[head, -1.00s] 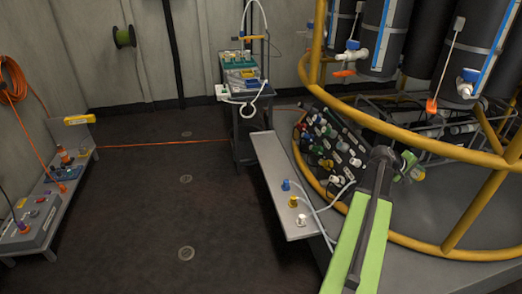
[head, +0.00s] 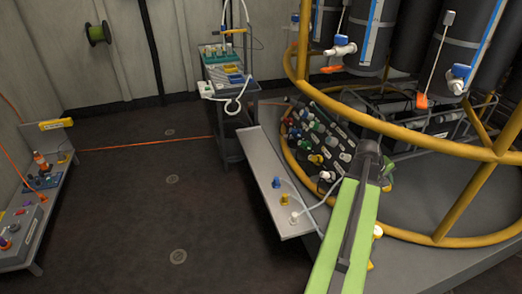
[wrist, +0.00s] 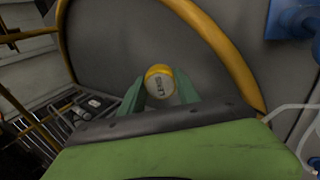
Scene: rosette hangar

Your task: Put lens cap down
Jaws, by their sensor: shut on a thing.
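The lens cap (wrist: 158,86) is a small round piece with a yellow rim and a pale face lettered "LENS". In the wrist view it sits between the green fingers of my gripper (wrist: 160,94), which is shut on it. The cap's face is towards the wrist camera, with the lettering turned. Behind it is a plain grey surface (wrist: 120,40) bounded by a yellow rail; I cannot tell whether the cap touches it. In the head view my green arm reaches over the yellow-railed rosette frame, and I cannot make out the fingertips there.
Curved yellow rails (head: 400,232) ring the rosette, with dark cylinders hanging above. A bank of coloured connectors (head: 318,145) lies left of my arm. A grey shelf (head: 262,165) carries blue, yellow and white plugs. A cart (head: 225,85) stands behind; open floor lies left.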

